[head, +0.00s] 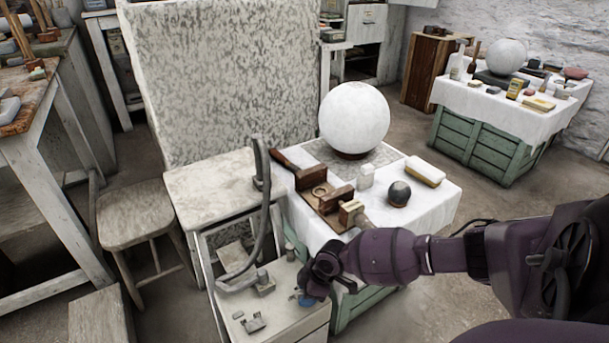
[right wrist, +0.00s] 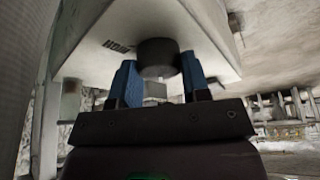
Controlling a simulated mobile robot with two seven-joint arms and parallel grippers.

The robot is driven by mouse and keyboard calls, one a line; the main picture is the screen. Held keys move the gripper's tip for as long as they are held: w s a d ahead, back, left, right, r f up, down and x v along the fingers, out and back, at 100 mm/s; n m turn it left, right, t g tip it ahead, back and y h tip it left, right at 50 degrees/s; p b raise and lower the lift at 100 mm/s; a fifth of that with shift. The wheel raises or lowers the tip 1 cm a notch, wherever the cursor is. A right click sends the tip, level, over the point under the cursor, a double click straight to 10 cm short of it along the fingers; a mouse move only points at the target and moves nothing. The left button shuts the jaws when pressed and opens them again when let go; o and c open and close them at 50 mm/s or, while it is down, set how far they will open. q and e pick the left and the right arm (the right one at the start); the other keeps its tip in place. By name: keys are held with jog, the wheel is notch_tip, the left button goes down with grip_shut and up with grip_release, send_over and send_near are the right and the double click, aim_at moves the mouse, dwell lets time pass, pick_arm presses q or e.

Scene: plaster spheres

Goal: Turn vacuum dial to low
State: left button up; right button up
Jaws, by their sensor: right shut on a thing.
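The vacuum is an off-white box (head: 262,320) with a grey hose (head: 262,190) rising from its top, low at the centre in the head view. My right gripper (head: 308,298) reaches it from the right, with its fingers over the box's top. In the right wrist view the dark round dial (right wrist: 157,55) sits on the pale panel (right wrist: 100,58). The blue fingertips of my right gripper (right wrist: 160,80) stand on either side of it, shut on it. Dark lettering shows on the panel beside the dial, too small to read surely. My left gripper is not in view.
A cloth-covered crate (head: 435,205) stands behind my right gripper, bearing a large white sphere (head: 354,115), tools and a small dark ball (head: 399,193). A wooden stool (head: 130,212) stands at the left. Another draped green crate (head: 485,145) is at the back right.

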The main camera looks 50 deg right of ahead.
jog(key=shift+s+f, duration=0.15)
jog(key=shift+s, duration=0.05)
jog(key=o, duration=0.9)
jog(key=shift+w, duration=0.1)
